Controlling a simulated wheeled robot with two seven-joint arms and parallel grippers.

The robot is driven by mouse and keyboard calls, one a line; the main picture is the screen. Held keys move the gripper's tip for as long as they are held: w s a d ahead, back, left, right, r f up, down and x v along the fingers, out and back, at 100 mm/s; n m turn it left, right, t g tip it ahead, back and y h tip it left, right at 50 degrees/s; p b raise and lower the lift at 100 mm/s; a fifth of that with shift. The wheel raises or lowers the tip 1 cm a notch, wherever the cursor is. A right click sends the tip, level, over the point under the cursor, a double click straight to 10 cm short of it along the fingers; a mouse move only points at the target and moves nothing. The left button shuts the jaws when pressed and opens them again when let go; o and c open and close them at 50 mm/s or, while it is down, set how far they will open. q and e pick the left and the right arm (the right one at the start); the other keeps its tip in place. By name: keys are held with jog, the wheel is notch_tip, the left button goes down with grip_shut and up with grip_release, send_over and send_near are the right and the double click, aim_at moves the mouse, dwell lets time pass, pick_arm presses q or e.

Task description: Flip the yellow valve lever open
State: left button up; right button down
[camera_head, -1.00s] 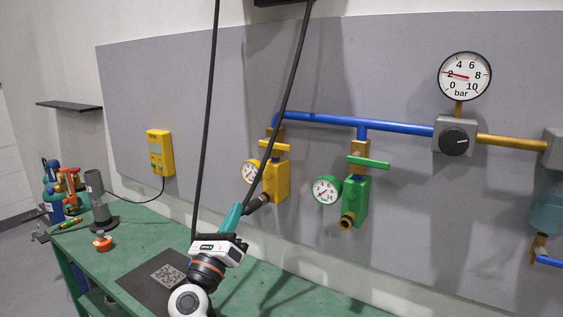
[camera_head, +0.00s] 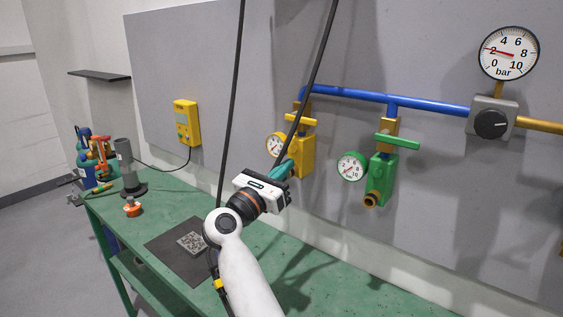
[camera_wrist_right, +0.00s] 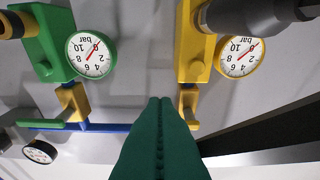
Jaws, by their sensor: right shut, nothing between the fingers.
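The yellow valve (camera_head: 306,157) hangs on the grey wall panel, and its yellow lever (camera_head: 300,119) lies roughly crosswise above the body. My right gripper (camera_head: 287,166) is shut and empty, its teal fingers in front of the valve's lower left side, below the lever. In the right wrist view, which looks upside down, the shut fingers (camera_wrist_right: 160,105) point at the panel near the yellow valve (camera_wrist_right: 195,45). My left gripper is not in view.
A yellow-rimmed gauge (camera_head: 276,145) sits left of the valve. The green valve (camera_head: 382,175) with its green lever (camera_head: 397,141) is to the right. A blue pipe (camera_head: 400,98) runs above. A black hose (camera_head: 309,88) hangs across the yellow valve. The green bench (camera_head: 330,262) is below.

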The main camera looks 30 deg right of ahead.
aim_at(300, 120)
jog(key=w+d+r+p, duration=0.2)
jog(key=d+r+p, duration=0.3)
jog(key=d, duration=0.1)
jog(key=shift+w+r, duration=0.2)
jog(key=shift+r, duration=0.1)
jog(key=shift+w, duration=0.1)
